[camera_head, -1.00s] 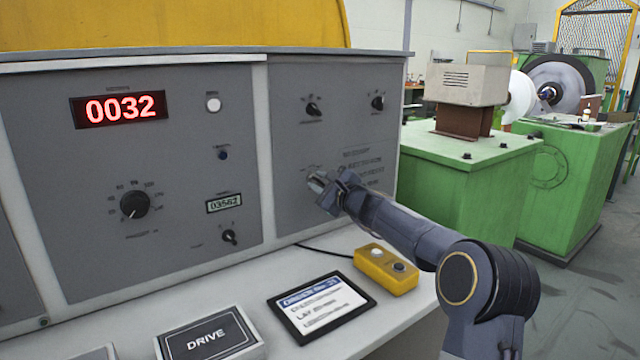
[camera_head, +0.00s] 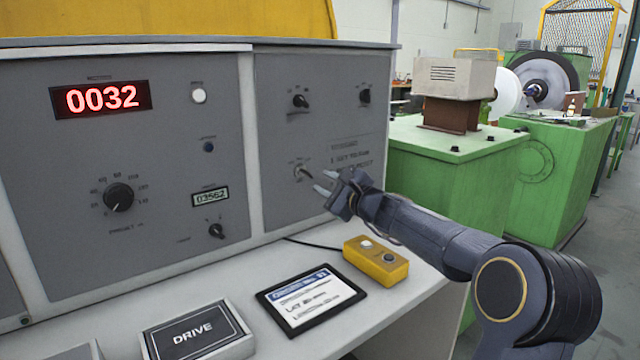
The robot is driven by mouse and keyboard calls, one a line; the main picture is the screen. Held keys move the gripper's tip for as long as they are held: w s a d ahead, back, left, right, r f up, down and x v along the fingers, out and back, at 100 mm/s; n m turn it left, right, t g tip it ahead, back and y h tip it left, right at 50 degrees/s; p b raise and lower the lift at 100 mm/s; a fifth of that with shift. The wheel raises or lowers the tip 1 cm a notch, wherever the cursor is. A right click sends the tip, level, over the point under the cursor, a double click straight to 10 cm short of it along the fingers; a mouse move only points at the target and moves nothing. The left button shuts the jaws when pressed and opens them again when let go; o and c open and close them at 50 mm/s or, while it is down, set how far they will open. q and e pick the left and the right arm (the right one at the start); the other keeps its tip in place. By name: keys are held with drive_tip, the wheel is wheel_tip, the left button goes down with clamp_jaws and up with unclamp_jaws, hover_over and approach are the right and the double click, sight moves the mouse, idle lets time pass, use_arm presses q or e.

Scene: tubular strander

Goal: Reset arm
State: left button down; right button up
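My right gripper (camera_head: 324,182) is in front of the right-hand grey panel (camera_head: 290,135), a little to the right of a small switch (camera_head: 302,171) on it. Its two fingers are apart with nothing between them. It stands clear of the switch. My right arm reaches in from the lower right, above the desk. My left gripper is not in this view.
The desk (camera_head: 250,277) carries a yellow two-button box (camera_head: 375,262), a tablet (camera_head: 310,299) and a DRIVE box (camera_head: 196,333). Green machinery (camera_head: 450,175) stands at the right.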

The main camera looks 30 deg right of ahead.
idle(0.5)
drive_tip(key=s+a+f+n+g+y, duration=0.3)
drive_tip(key=s+a+n, duration=0.4)
drive_tip(key=s+a, duration=0.3)
drive_tip(key=s+a+f+n+g+y, duration=0.3)
drive_tip(key=s+a+n+g, duration=0.1)
drive_tip(key=s+a+n, duration=0.5)
drive_tip(key=s+a+f+n+g+h, duration=0.2)
drive_tip(key=s+f+n+g, duration=0.15)
drive_tip(key=s+f, duration=0.5)
drive_tip(key=s+a+f+n+g+h, duration=0.15)
drive_tip(key=s+f+n, duration=0.25)
drive_tip(key=s+f, duration=0.45)
wheel_tip(320, 180, up, 19)
drive_tip(key=s+p, duration=0.2)
drive_tip(key=p, duration=1.6)
drive_tip(key=shift+s+a+n, duration=0.15)
drive_tip(key=shift+s+n, duration=0.2)
drive_tip(key=shift+n, duration=0.1)
